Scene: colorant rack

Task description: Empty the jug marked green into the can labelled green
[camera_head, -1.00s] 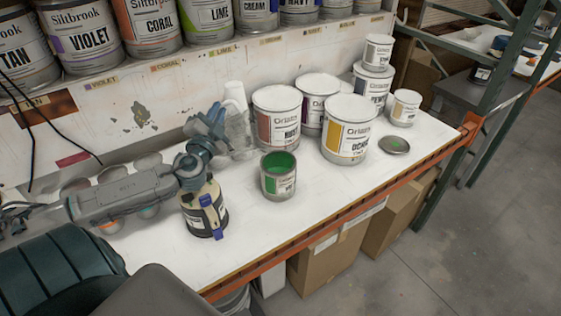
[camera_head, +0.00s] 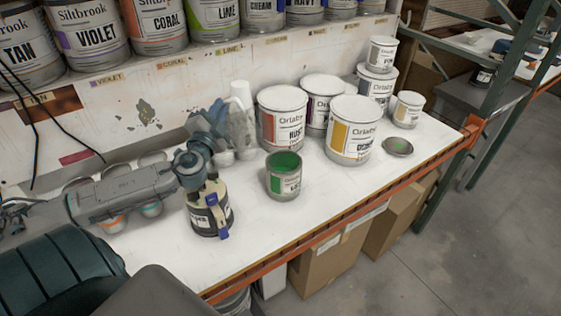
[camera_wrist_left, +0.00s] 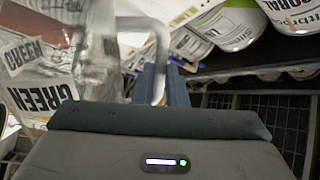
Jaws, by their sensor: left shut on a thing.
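The clear jug (camera_head: 243,136) is held up by my left gripper (camera_head: 218,118) above the white bench, left of the large cans. In the left wrist view the jug (camera_wrist_left: 45,45) shows a GREEN label (camera_wrist_left: 38,97), and its handle (camera_wrist_left: 157,45) is at the gripper's fingers (camera_wrist_left: 170,85), which are shut on it. The open can with a green label (camera_head: 285,178) stands upright on the bench, to the right of and nearer than the jug. Green paint shows inside it. The jug's contents are not clear. My right gripper is not in view.
A cream and black container with blue clips (camera_head: 210,210) stands left of the green can. Large cans, rust (camera_head: 282,118) and ochre (camera_head: 353,130), stand behind it. A loose lid (camera_head: 398,147) lies at right.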

